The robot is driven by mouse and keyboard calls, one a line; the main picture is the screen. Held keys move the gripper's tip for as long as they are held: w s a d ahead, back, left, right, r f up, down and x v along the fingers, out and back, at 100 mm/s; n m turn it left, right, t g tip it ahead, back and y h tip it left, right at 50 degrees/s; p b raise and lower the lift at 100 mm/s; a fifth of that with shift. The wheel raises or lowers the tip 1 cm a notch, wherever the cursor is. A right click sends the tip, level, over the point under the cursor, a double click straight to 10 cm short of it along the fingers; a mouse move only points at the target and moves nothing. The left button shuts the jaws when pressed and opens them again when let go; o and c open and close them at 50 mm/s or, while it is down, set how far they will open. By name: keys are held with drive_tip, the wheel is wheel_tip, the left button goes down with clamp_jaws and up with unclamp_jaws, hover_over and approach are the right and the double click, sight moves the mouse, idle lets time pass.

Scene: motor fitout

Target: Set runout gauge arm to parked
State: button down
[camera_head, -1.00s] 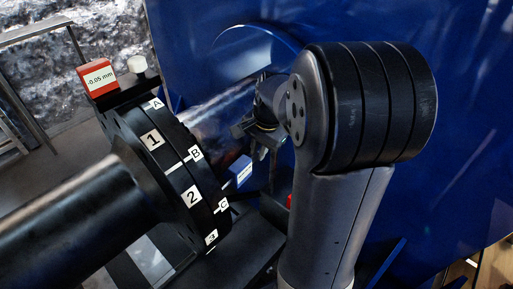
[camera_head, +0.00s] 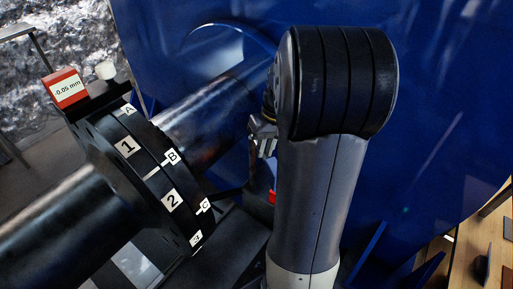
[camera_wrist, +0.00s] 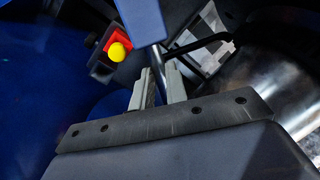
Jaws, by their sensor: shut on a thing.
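The runout gauge arm appears to be the black bar (camera_head: 230,191) beside the flange in the head view. In the wrist view a black bent bar (camera_wrist: 200,43) meets a bright metal rod (camera_wrist: 158,68). My gripper (camera_wrist: 160,80) is shut on this rod, one finger on each side. A blue piece (camera_wrist: 140,18) sits at the rod's upper end. In the head view my gripper (camera_head: 263,140) is partly hidden behind my arm. A red block with a yellow ball (camera_wrist: 117,51) is left of the rod. Which position counts as parked cannot be read.
The black flange (camera_head: 150,180) with numbered and lettered labels is on a thick shaft (camera_head: 60,220). A red readout (camera_head: 66,88) showing -0.05 mm and a white knob (camera_head: 105,70) sit above it. A big blue housing (camera_head: 430,130) stands close behind my arm.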

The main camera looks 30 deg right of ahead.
drive_tip(key=shift+w+d+n+g+p, duration=0.2)
drive_tip(key=shift+d+n+g+p, duration=0.25)
drive_tip(key=shift+d+n, duration=1.65)
drive_tip(key=shift+a, duration=0.25)
drive_tip(key=c, duration=1.4)
unclamp_jaws()
drive_tip(key=shift+r, duration=0.1)
wheel_tip(320, 180, up, 10)
drive_tip(key=d, duration=0.2)
drive_tip(key=shift+w+r+b, duration=0.2)
drive_tip(key=shift+r+b, duration=0.05)
drive_tip(key=shift+b, duration=0.05)
